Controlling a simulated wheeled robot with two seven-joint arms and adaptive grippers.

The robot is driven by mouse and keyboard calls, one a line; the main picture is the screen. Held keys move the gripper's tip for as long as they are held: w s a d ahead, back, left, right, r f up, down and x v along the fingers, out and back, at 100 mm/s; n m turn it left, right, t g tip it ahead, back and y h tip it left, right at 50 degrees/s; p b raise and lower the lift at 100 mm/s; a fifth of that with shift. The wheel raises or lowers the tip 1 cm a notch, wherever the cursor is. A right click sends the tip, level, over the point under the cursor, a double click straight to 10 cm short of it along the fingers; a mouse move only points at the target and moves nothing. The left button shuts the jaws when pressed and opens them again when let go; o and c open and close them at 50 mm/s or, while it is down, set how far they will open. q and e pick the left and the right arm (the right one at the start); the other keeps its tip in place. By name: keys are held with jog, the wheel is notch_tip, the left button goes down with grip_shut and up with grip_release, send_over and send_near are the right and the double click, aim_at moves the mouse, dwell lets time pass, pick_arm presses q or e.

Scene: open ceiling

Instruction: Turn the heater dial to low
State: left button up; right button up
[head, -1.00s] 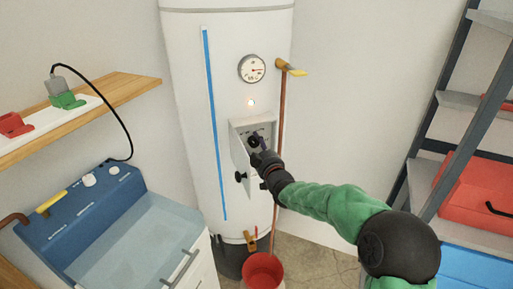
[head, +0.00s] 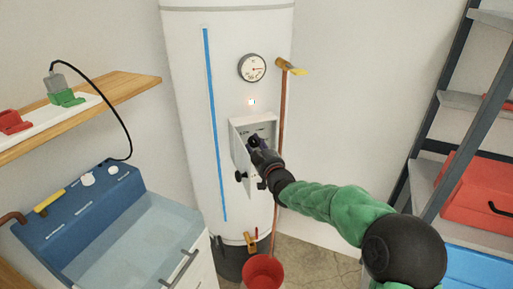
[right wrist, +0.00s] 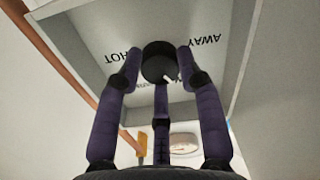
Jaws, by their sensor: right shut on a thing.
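The heater is a tall white tank (head: 193,120) with a pale control box (head: 240,128) on its front. In the right wrist view the black round dial (right wrist: 158,62) sits on the panel (right wrist: 85,35), with a white pointer mark on its lower right edge as pictured. The words HOT and AWAY read upside down to its left and right; another label is partly hidden by the fingers. My right gripper (head: 254,144) is at the panel, also seen in the right wrist view (right wrist: 160,68), its dark fingers closed around the dial. My left gripper is out of view.
A black knob (head: 240,176) sits low on the control box. A round gauge (head: 252,68) and copper pipe (head: 281,130) are close by. A red bucket (head: 263,271) stands below. A blue-topped sink unit (head: 110,215) is left, metal shelving (head: 450,140) right.

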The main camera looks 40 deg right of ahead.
jog(key=o, duration=1.2)
jog(key=shift+f, duration=0.25)
jog(key=shift+c, duration=0.2)
jog(key=shift+r, duration=0.1)
jog(key=shift+s+a, duration=0.1)
jog(key=shift+s, duration=0.35)
jog(key=v, duration=1.1)
